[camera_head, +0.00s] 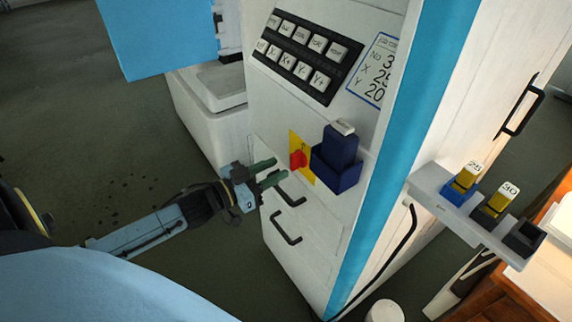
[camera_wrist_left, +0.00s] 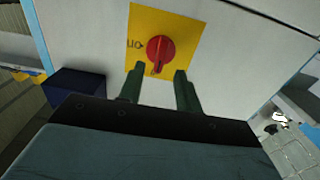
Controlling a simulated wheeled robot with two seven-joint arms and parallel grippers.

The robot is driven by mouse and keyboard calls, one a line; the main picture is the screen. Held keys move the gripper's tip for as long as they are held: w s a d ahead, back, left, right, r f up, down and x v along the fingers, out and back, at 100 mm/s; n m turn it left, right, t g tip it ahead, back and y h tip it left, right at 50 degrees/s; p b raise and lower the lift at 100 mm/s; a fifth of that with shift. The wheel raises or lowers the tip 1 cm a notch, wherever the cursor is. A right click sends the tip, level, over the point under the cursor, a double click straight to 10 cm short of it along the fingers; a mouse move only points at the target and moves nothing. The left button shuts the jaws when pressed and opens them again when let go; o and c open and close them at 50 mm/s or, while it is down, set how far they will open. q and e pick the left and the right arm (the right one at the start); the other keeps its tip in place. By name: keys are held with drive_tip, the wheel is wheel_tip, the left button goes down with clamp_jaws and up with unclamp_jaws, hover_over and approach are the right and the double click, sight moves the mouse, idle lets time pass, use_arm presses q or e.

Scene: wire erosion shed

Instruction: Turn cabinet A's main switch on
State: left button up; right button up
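The main switch is a red rotary knob (camera_head: 297,160) on a yellow plate (camera_head: 306,172) on the white cabinet (camera_head: 268,135); no letter A shows. In the left wrist view, the red knob (camera_wrist_left: 160,53) sits on the yellow plate (camera_wrist_left: 187,28), with upside-down "ON" lettering beside it. Its grip bar stands nearly upright in that picture. My left gripper (camera_head: 268,171) is open and empty, just in front of the knob and apart from it. Its green fingertips (camera_wrist_left: 157,82) also show in the left wrist view, one either side of the knob's lower end. My right gripper is not in view.
A dark blue holder (camera_head: 338,170) juts out right beside the switch. Black handles (camera_head: 287,228) sit below it, and a keypad (camera_head: 300,50) above. The floor at left is open.

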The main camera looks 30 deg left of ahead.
sight(291, 162)
use_arm(q)
drive_tip(key=shift+x, duration=2.05)
clamp_jaws()
